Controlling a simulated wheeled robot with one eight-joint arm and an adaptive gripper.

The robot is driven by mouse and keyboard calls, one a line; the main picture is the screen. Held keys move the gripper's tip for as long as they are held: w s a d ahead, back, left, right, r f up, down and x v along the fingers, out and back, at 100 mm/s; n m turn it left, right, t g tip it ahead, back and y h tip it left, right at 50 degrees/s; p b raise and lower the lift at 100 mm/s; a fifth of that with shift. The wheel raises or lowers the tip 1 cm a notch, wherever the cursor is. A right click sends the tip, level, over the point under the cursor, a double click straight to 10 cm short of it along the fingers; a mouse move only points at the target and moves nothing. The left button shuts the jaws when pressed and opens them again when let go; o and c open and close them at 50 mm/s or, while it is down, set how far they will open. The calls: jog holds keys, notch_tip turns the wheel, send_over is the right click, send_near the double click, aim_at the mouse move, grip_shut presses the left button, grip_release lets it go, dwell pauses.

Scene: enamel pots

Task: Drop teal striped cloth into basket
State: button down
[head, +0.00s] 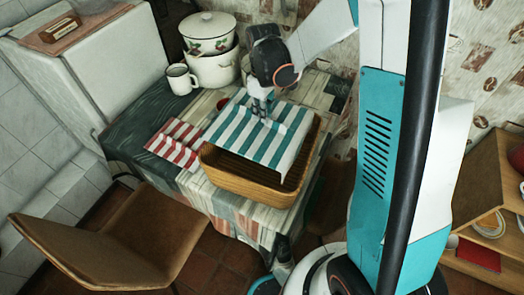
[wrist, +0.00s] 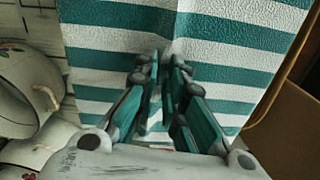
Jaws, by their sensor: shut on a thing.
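The teal and white striped cloth (head: 285,143) is spread flat over much of the basket's opening in the head view. It fills much of the wrist view (wrist: 228,50). My gripper (head: 262,108) is shut on the cloth near its far part, with a small fold pinched up; in the wrist view the fingertips (wrist: 161,68) close on that fold. The brown wicker basket (head: 245,186) stands on the table, and its near side and part of its inside show. I cannot tell whether the cloth touches the rim.
A red striped cloth (head: 175,146) lies on the table left of the basket. A white mug (head: 181,79) and stacked enamel pots (head: 209,68) stand at the back left. A brown chair (head: 120,240) stands at the front left. A wooden shelf (head: 480,190) is at the right.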

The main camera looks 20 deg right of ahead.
jog(key=shift+f+b, duration=0.3)
jog(key=shift+f, duration=0.5)
jog(key=c, duration=1.6)
grip_release()
jog(key=shift+r, duration=0.15)
notch_tip(320, 180, up, 12)
jog(key=shift+f, duration=0.1)
jog(key=shift+s, duration=0.1)
